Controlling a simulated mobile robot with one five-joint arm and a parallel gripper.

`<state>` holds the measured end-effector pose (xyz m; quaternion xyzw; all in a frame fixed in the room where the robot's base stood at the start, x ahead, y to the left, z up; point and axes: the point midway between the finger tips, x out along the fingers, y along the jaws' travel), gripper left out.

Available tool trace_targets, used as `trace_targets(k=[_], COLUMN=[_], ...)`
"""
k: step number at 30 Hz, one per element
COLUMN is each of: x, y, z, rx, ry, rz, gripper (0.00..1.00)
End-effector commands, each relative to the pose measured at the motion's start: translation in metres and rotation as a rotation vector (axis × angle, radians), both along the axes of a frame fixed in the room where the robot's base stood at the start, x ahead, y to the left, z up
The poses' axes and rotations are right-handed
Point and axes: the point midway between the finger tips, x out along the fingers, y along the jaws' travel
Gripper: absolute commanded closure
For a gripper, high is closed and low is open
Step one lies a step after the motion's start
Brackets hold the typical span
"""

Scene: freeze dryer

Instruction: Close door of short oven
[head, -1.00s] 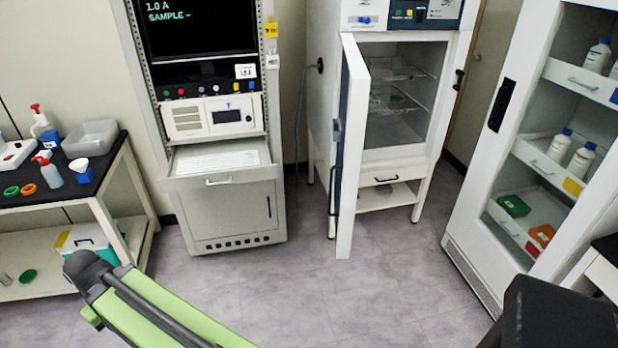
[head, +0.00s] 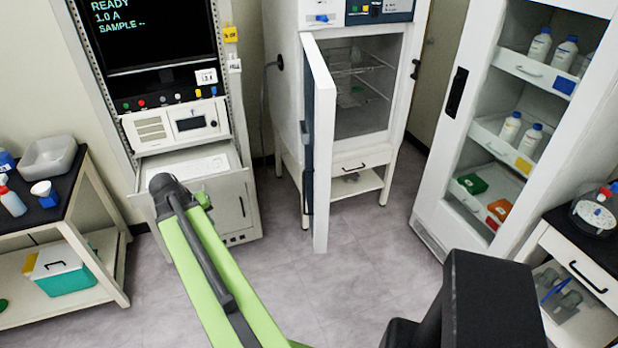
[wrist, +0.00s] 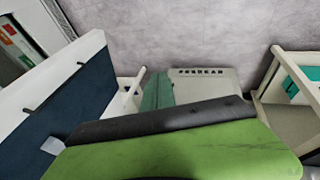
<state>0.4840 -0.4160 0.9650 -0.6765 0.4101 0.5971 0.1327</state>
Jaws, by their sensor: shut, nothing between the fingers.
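The short oven is the white cabinet (head: 290,110) at the middle back of the head view. Its door (head: 318,150) is hinged on the left and stands wide open toward me, showing the wire shelves inside. The door's outer face is dark blue with a handle. In the wrist view a dark blue panel with a white edge, which looks like this door (wrist: 75,95), fills the left side. My green arm crosses the lower head view, left of the door, and the bottom of the wrist view. My gripper's fingers do not show in either view.
A tall white cabinet (head: 440,170) with bottles stands to the right. A bench (head: 105,225) is at far left, another table (head: 570,245) at far right. The floor before the oven is clear.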

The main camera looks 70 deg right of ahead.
Motion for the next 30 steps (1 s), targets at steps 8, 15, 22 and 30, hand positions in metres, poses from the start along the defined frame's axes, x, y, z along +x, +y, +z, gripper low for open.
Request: trace_targets(k=[8, 15, 22, 30], x=[-0.164, -0.191, -0.198, -0.214], y=[-0.168, -0.185, -0.201, -0.233], z=[0.071, 0.075, 0.044, -0.005], rx=[-0.213, -0.243, -0.242, -0.241], ry=[0.013, 0.019, 0.019, 0.019], rz=[-0.389, -0.438, -0.438, -0.438], gripper=[1.0, 1.0, 1.0, 1.0])
